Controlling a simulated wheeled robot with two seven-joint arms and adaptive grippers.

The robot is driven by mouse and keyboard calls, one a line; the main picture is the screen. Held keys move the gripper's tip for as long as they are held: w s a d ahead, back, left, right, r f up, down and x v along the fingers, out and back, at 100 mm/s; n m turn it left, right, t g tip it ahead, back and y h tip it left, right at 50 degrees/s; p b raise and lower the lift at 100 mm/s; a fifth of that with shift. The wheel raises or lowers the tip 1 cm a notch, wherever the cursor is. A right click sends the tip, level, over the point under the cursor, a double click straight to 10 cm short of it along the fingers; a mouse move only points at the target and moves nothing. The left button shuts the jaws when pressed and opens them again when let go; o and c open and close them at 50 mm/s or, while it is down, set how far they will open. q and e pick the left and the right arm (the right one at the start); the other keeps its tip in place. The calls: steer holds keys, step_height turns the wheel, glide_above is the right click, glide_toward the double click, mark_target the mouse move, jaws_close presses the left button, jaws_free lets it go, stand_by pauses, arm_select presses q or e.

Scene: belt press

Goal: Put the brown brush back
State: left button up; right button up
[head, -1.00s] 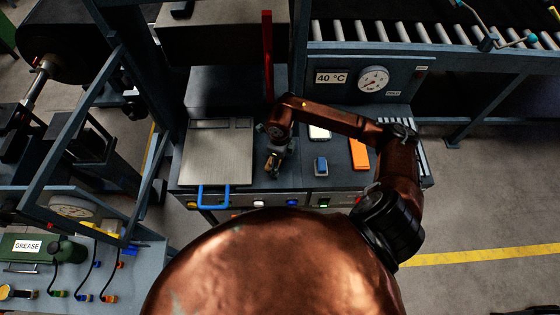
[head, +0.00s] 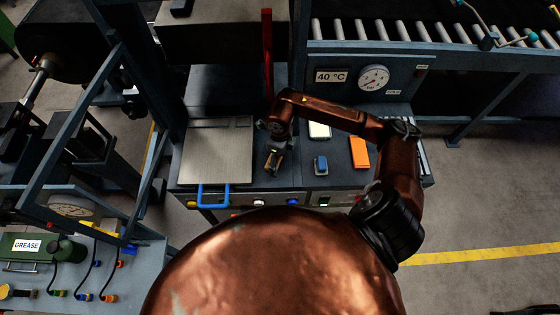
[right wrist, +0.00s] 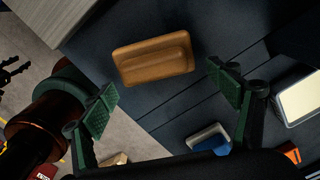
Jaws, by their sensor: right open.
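The brown brush (right wrist: 153,58) lies on the dark bench top (right wrist: 185,100) in the right wrist view, a long block with a raised ridge. My right gripper (right wrist: 164,95) is open, its green-padded fingers spread left and right of the brush, with the brush a little beyond the tips. No finger visibly touches it. In the head view my right gripper (head: 274,158) hangs low over the bench, right of the grey plate, and partly hides the brush. My left gripper is not in view.
A blue item (head: 320,165), an orange block (head: 360,152) and a white-topped item (head: 319,130) lie to the right on the bench. The grey plate (head: 217,155) with its blue handle (head: 213,197) is at left. A red upright bar (head: 267,55) stands behind.

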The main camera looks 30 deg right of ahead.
mark_target(280, 161)
step_height(280, 161, up, 11)
steer(key=b, duration=0.2)
steer(key=shift+f, duration=0.2)
stand_by(0.4)
